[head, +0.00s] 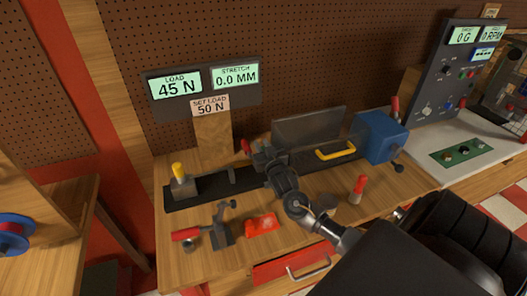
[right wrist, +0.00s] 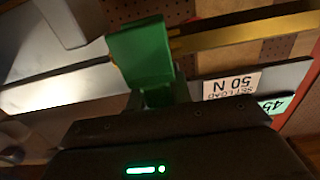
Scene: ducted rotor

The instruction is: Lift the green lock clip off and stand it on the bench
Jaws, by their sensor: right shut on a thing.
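The green lock clip (right wrist: 140,55) shows in the right wrist view as a green block with a narrower green part running down into my jaws. My right gripper (right wrist: 160,92) is shut on it. A brass-coloured bar (right wrist: 240,33) runs from the clip's right side; I cannot tell whether they touch. In the head view my right gripper (head: 264,157) is over the middle of the dark bench rail, and it hides the clip there. The wooden bench (head: 185,255) lies below. My left gripper is not in view.
The rail (head: 210,188) carries a yellow-topped post (head: 179,180) at left and a blue block (head: 380,137) at right. A clear shield (head: 308,127) stands behind. A red-handled tool (head: 220,232), red tray (head: 261,224) and red-topped piece (head: 358,189) occupy the front bench.

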